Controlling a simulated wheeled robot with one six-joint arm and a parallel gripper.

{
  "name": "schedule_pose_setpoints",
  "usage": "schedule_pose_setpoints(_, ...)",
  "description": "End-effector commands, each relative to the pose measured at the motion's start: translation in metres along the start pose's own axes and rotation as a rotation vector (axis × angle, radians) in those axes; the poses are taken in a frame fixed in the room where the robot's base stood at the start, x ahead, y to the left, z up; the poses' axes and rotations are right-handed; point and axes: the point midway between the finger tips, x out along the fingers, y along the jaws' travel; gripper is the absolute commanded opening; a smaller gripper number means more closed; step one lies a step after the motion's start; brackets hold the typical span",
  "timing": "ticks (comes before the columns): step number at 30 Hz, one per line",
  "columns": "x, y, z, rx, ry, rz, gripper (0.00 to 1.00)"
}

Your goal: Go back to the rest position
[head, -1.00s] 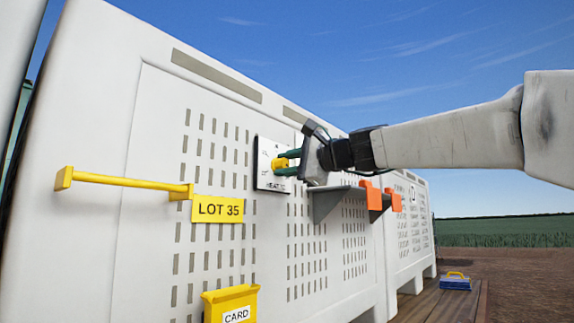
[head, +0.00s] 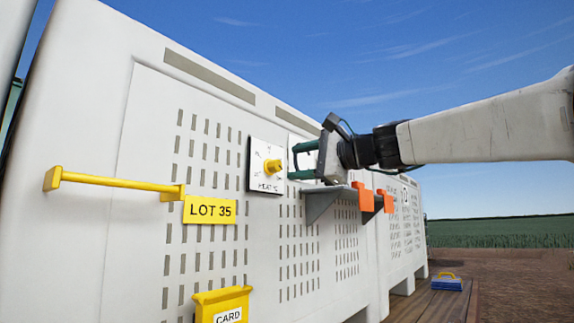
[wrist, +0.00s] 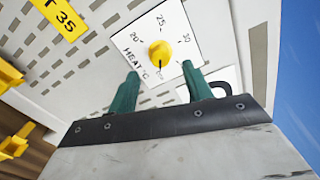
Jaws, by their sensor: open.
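My gripper (head: 302,160) is open and empty, with two green fingers, held out in front of the white crate wall (head: 140,130). In the wrist view the fingers (wrist: 160,90) point toward a yellow knob (wrist: 160,53) on a white dial plate (wrist: 180,25) marked HEAT °C with 20, 25 and 30. The knob's dark pointer line faces the bottom of the picture. In the head view the yellow knob (head: 272,168) is in full sight, left of the fingers and apart from them.
A yellow bar handle (head: 110,182), a LOT 35 sign (head: 210,210) and a yellow CARD holder (head: 222,304) are on the wall at left. A grey shelf (head: 322,200) and orange pieces (head: 366,197) sit below my gripper. A blue box (head: 447,284) stands on the planks.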

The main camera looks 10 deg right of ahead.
Motion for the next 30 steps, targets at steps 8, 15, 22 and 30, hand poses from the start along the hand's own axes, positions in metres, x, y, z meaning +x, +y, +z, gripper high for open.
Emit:
schedule_pose_setpoints(8,-0.017,0.000,0.000,0.000,0.000,0.001,0.50)
schedule_pose_setpoints(15,-0.017,0.000,0.000,0.000,0.000,0.001,0.50)
schedule_pose_setpoints(22,-0.017,0.000,0.000,-0.009,-0.001,0.001,0.50)
schedule_pose_setpoints(30,-0.028,0.112,-0.021,-0.275,-0.001,0.317,0.50)
